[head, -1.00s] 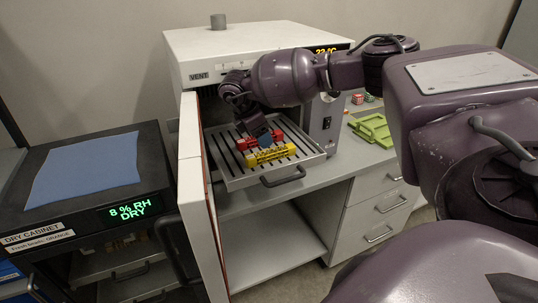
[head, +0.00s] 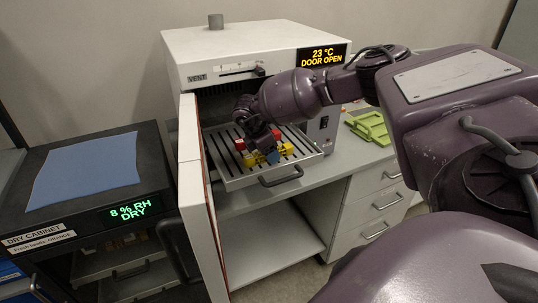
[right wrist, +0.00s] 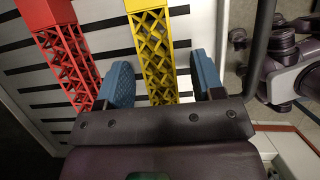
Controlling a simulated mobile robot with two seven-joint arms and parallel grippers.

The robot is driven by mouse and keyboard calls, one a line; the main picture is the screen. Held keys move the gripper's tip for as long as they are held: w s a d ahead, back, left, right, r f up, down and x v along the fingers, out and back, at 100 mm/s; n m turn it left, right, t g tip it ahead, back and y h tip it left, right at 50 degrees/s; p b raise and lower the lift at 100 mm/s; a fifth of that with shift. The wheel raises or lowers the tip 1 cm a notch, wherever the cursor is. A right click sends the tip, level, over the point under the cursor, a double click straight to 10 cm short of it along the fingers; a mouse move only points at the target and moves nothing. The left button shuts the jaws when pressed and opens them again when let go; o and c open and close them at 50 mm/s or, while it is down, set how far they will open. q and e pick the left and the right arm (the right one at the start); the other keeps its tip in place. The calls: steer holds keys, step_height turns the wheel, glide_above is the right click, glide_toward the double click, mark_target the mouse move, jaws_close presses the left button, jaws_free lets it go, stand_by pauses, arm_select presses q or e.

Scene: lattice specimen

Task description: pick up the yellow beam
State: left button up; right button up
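The yellow beam (right wrist: 156,58) is an open lattice bar with solid ends, lying on the slatted oven shelf. In the right wrist view it passes between the two blue fingertips of my right gripper (right wrist: 163,80). The fingers stand apart, with a clear gap on the right of the beam and a narrower one on the left. In the head view my right gripper (head: 262,146) is low over the shelf and covers the middle of the yellow beam (head: 286,150). A red lattice beam (right wrist: 66,57) lies beside it, left of the left finger. My left gripper is not in view.
The shelf (head: 234,182) is pulled out of the oven (head: 240,48), its handle (head: 281,177) in front. The open oven door (head: 192,190) stands at left. A green rack (head: 369,127) lies on the counter at right. A dry cabinet (head: 80,235) stands at left.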

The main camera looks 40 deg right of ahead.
steer(key=c, duration=0.9)
steer(key=shift+d+r, duration=0.1)
steer(key=shift+c, duration=0.2)
steer(key=shift+s+d+r+b, duration=0.1)
steer(key=shift+s+r+b, duration=0.15)
steer(key=shift+b, duration=0.15)
step_height(320, 180, up, 6)
steer(key=shift+w+r+b, duration=0.1)
steer(key=shift+b, duration=0.45)
steer(key=s+d+b, duration=0.1)
steer(key=s+d, duration=0.4)
steer(key=s, duration=0.3)
steer(key=s+d+b, duration=0.2)
steer(key=s+d, duration=0.3)
steer(key=s, duration=0.3)
steer(key=shift+s+d, duration=0.25)
steer(key=shift+d+r, duration=0.1)
steer(key=shift+d, duration=0.05)
